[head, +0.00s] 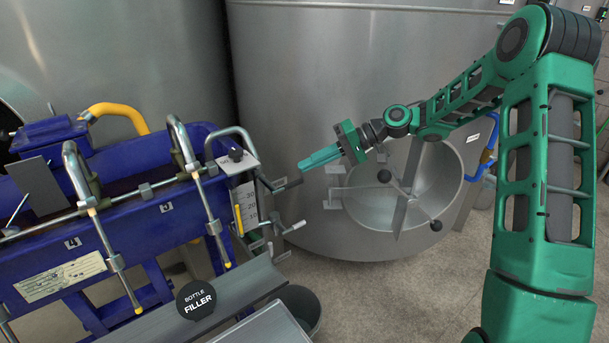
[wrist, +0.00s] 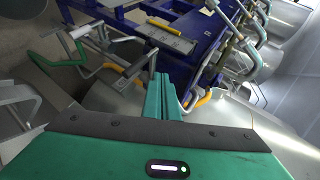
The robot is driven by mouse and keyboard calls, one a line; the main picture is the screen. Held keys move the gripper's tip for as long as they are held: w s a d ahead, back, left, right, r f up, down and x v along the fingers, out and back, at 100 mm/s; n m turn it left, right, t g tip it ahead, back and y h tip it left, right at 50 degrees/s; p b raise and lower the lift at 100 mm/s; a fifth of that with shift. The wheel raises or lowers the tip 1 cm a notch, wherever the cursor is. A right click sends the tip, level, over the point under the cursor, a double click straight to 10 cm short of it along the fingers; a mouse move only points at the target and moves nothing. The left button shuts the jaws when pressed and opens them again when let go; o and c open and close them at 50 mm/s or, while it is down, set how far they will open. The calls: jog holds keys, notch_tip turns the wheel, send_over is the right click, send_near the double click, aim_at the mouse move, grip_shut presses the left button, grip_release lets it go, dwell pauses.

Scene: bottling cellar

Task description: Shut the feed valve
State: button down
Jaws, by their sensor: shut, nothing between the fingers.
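My gripper (head: 305,163) has its teal fingers together with nothing between them. It is in the air to the right of the blue bottle filler (head: 130,215), in front of the steel tank. In the wrist view the shut fingers (wrist: 165,90) point toward the filler's end. Grey levers stick out from that end, an upper one (head: 290,185) just below and left of my fingertips, and a lower one (head: 294,228). I cannot tell which of these is the feed valve. My gripper appears apart from all of them.
A large steel tank (head: 290,110) with an open round manway (head: 425,185) stands behind my arm. A yellow bar (wrist: 163,27) lies along the white scale plate. A grey bucket (head: 302,305) is on the floor below. Bent metal tubes line the filler's top.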

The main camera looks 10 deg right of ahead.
jog(key=f+v, duration=0.1)
jog(key=v, duration=0.7)
jog(key=shift+w+d+r, duration=0.2)
jog(key=shift+d+r, duration=0.05)
jog(key=shift+d, duration=0.35)
